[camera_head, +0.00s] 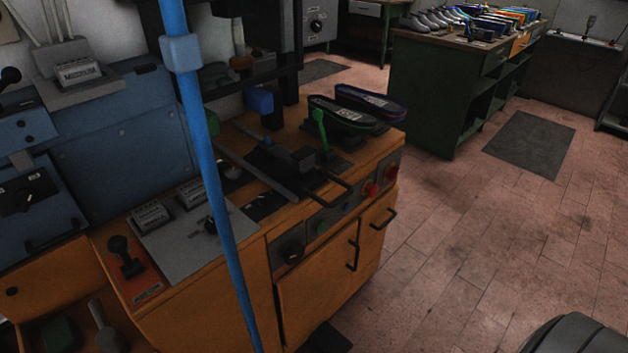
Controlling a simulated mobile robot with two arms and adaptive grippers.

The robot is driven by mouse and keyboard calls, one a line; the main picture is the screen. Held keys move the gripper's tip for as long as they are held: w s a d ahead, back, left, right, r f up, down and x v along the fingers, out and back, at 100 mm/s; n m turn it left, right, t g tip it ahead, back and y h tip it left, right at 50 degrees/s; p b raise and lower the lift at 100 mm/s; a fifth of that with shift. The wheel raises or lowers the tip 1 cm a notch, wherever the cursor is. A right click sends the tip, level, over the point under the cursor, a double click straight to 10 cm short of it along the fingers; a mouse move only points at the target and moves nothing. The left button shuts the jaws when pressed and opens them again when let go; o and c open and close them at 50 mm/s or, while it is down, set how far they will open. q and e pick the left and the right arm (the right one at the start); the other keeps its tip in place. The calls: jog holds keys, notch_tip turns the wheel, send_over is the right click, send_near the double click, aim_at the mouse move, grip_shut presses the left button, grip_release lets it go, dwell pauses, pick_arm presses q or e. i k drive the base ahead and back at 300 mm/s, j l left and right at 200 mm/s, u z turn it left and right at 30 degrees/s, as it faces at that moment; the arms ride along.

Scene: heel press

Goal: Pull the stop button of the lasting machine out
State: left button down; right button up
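The lasting machine appears to be the orange cabinet (235,285) with a grey control strip along its upper front edge. Two red buttons sit at the right end of this strip: one red button (371,189) and, farther right, another red button (392,172). I cannot tell which one is the stop button, or whether either is pushed in or out. A green button (320,228) and a dark knob (291,250) are farther left on the strip. Neither of my grippers is in view.
A blue pole (221,200) stands in front of the cabinet. A dark bar handle (335,195) juts out above the strip, and door handles (353,256) stick out below. A green workbench (430,95) with shoes stands behind.

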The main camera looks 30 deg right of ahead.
aim_at(373, 190)
jog(key=z, duration=1.35)
